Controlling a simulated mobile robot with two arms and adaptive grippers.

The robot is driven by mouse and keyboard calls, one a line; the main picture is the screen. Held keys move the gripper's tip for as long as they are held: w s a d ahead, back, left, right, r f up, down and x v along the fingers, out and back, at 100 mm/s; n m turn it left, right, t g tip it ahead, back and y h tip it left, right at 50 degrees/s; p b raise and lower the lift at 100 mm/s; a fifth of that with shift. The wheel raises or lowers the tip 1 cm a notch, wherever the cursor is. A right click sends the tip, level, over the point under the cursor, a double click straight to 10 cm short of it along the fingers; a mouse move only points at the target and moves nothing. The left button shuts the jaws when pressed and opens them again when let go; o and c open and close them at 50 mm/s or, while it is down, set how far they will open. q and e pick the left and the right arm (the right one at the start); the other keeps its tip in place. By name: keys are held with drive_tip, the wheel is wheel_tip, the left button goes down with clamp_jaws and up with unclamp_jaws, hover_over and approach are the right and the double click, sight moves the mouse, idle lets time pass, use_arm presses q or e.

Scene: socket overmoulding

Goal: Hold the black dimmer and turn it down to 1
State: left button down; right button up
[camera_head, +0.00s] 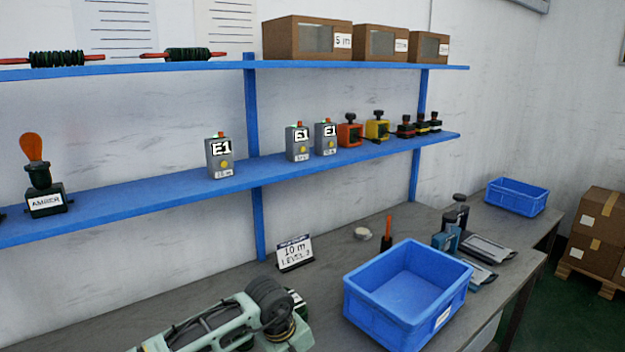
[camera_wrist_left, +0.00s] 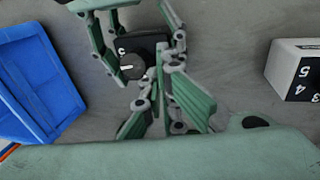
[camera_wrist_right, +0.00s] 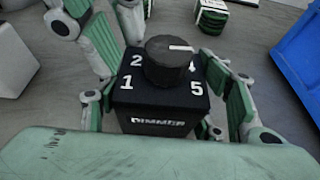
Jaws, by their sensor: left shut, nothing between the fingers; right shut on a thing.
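The black dimmer (camera_wrist_right: 158,112) is a small box with a round knob (camera_wrist_right: 170,58) and white digits on top. It stands between the fingers of my right gripper (camera_wrist_right: 165,100), which is shut on its sides. The knob's white line points to the right, near the 4; the 3 is hidden behind the knob. My left gripper (camera_wrist_left: 160,85) is shut and empty, its tips beside the dimmer (camera_wrist_left: 148,50) and apart from the knob as far as I can tell. In the head view my arm hides most of this spot.
A blue bin (camera_head: 405,290) stands right of the work spot. A blue shelf (camera_head: 130,207) carries several devices.

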use_arm(q)
drive_tip(key=shift+d, duration=0.35)
idle(0.4)
drive_tip(key=shift+d+f, duration=0.1)
drive_tip(key=shift+d, duration=0.15)
